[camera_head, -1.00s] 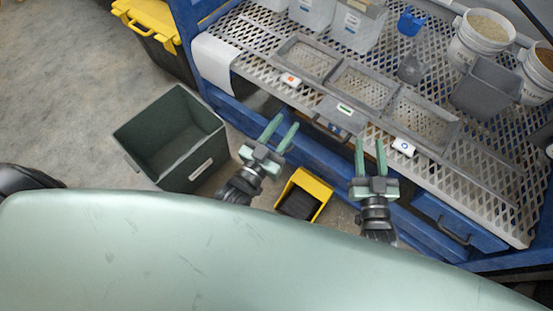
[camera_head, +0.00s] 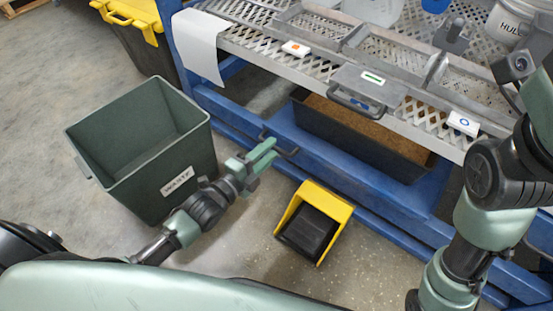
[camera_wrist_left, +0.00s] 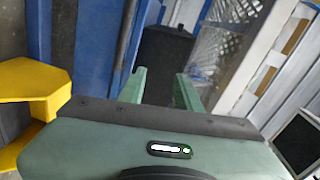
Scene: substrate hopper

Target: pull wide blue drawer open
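The wide blue drawer front (camera_head: 325,153) runs along the low side of the blue bench in the head view. Its dark loop handle (camera_head: 284,148) is at the left part of that front. My left gripper (camera_head: 268,150) is beside this handle, with its fingertips pointing at it. The left wrist view shows its two green fingers apart with nothing clear between them. I cannot tell whether a finger touches the handle. My right arm (camera_head: 485,205) reaches up at the right edge; its fingers are not visible.
A green waste bin (camera_head: 150,190) stands on the floor left of my left gripper. A yellow and black container (camera_head: 338,208) stands on the floor to its right. A dark bin with brown material (camera_head: 365,128) shows behind the blue front. A mesh worktop (camera_head: 250,38) overhangs above.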

